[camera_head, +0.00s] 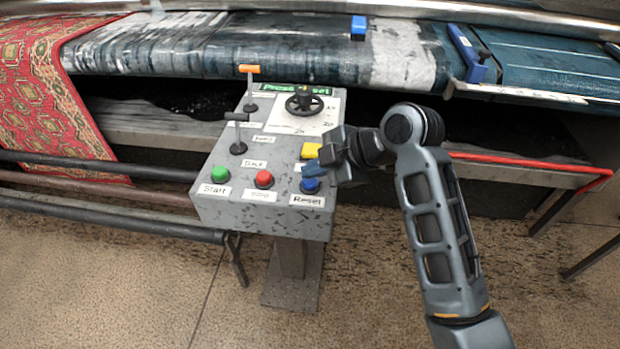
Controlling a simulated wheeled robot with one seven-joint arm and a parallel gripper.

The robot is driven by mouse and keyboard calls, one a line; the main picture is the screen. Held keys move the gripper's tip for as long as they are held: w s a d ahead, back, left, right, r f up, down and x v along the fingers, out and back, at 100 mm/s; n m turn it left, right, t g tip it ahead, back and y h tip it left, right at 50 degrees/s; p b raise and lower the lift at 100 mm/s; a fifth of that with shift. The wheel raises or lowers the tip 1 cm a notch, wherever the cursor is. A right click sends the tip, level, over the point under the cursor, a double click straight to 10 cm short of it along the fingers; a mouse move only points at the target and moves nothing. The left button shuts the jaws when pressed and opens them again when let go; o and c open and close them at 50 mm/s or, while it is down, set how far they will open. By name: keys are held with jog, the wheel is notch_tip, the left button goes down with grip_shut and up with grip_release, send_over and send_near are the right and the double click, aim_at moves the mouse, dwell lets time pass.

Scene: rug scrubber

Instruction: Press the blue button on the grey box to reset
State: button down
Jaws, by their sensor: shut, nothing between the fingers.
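The grey box (240,211) stands on a post in the middle of the view, with a sloped top of controls. The blue button (310,185) is at its front right corner, above a label reading "Reset". My gripper (318,168) comes in from the right, low over the box's right side. It is shut and empty. Its tip is just above and behind the blue button in the picture, very close to it. I cannot tell whether it touches the button. The button's front face shows clear; its upper edge is partly covered by the gripper.
A red button (263,179) and a green button (220,174) sit left of the blue one. A yellow button (311,150), a black handwheel (304,101) and two levers (238,147) stand farther back. A patterned rug (50,85) hangs at left; a red bar (530,164) runs at right.

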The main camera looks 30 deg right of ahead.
aim_at(314, 183)
jog(key=shift+f, duration=0.55)
dwell(0.4)
jog(key=shift+r, duration=0.1)
jog(key=shift+r+p, duration=0.6)
jog(key=shift+r, duration=0.3)
notch_tip(314, 183, up, 5)
jog(key=p, duration=0.4)
jog(key=shift+f, duration=0.1)
dwell(0.8)
